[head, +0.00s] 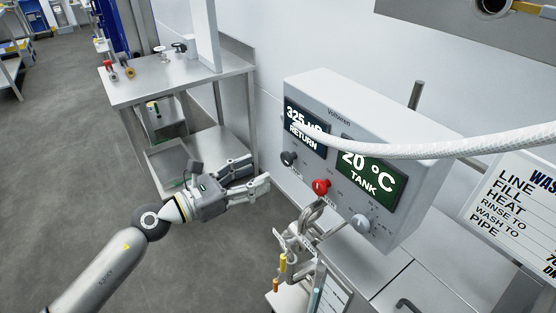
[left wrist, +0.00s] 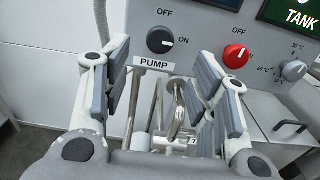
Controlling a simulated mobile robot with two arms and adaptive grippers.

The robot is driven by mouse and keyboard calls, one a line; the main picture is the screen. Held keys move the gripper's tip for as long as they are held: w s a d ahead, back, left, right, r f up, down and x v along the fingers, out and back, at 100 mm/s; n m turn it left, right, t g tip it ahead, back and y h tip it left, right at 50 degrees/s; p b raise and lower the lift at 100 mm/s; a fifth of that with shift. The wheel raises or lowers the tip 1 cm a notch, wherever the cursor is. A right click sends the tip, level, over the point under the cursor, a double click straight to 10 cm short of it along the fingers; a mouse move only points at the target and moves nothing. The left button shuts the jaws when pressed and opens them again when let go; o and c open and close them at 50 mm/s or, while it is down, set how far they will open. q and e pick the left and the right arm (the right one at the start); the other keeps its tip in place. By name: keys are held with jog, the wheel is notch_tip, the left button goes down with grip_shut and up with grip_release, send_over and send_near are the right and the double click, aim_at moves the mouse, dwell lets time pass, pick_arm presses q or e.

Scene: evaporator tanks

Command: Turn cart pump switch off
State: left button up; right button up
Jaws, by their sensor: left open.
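The pump switch is a black knob (head: 289,158) at the left of the grey control box (head: 408,212). In the left wrist view the knob (left wrist: 160,41) sits above a PUMP label, with OFF above it and ON to its right; its white mark appears to point toward ON. My left gripper (head: 259,170) is open and empty, just left of the box and apart from the knob. In the left wrist view its fingers (left wrist: 163,66) spread on either side below the knob. My right gripper is not in view.
A red knob (head: 321,187) and a pale grey knob (head: 360,222) are right of the pump switch. A white braided hose (head: 440,148) crosses before the displays. Bent metal pipes (head: 309,220) stand below the box. A steel table (head: 180,82) stands behind.

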aim_at(285, 160)
pick_arm(q)
jog(key=p+x, duration=0.1)
jog(key=x, duration=0.6)
jog(key=shift+w+d, duration=0.25)
jog(key=shift+d, duration=0.05)
jog(key=c, duration=1)
jog(key=shift+r+n+p, duration=0.2)
jog(key=shift+n+p, duration=1.15)
jog(key=shift+n, duration=0.15)
jog(key=n+p, duration=0.3)
jog(key=n, duration=0.2)
jog(key=shift+p, duration=0.3)
jog(key=n+p, duration=0.3)
jog(key=n, duration=0.2)
jog(key=shift+s+n, duration=0.1)
jog(key=shift+n, duration=0.3)
jog(key=shift+n+p, duration=1.1)
jog(key=shift+n, duration=0.9)
jog(key=shift+f, duration=0.1)
